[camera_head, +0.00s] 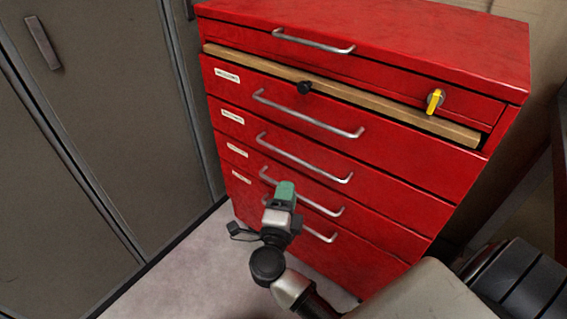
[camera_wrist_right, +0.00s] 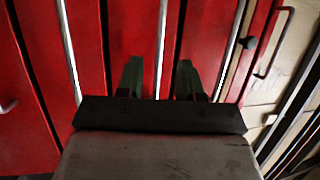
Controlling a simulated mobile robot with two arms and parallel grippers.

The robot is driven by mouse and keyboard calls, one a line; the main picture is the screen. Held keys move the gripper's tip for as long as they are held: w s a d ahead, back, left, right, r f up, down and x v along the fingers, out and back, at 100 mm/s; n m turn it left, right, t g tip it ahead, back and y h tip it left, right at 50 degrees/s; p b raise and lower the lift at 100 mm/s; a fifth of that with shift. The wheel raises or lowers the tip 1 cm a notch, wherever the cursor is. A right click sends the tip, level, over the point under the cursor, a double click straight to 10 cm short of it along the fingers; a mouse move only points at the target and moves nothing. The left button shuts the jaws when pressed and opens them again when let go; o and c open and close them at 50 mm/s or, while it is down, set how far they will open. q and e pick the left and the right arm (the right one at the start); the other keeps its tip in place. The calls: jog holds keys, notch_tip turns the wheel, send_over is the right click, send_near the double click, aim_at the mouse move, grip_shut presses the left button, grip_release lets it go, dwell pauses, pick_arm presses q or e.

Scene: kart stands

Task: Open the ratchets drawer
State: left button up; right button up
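A red drawer cabinet (camera_head: 400,125) fills the middle of the head view. Its drawers have silver bar handles, and several white labels (camera_head: 233,117) sit at the left ends of the drawer fronts, too small to read. My right gripper (camera_head: 285,190) is in front of the lower drawers, overlapping the fourth handle in the head view. In the right wrist view its two green fingers (camera_wrist_right: 160,80) are apart, with a silver handle (camera_wrist_right: 162,45), seemingly the third from the top, showing between them. I cannot tell whether they touch it. My left gripper is not in view.
A wooden strip (camera_head: 370,103) runs across the cabinet under the top drawer, with a black knob (camera_head: 305,88) and a yellow latch (camera_head: 434,101) near it. Grey lockers (camera_head: 70,150) stand at the left. Bare floor (camera_head: 180,265) shows in front.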

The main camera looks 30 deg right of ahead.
aim_at(296, 159)
jog(key=x, duration=1)
jog(key=shift+w+d, duration=0.1)
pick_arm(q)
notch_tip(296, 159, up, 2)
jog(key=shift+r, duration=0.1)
pick_arm(e)
grip_shut()
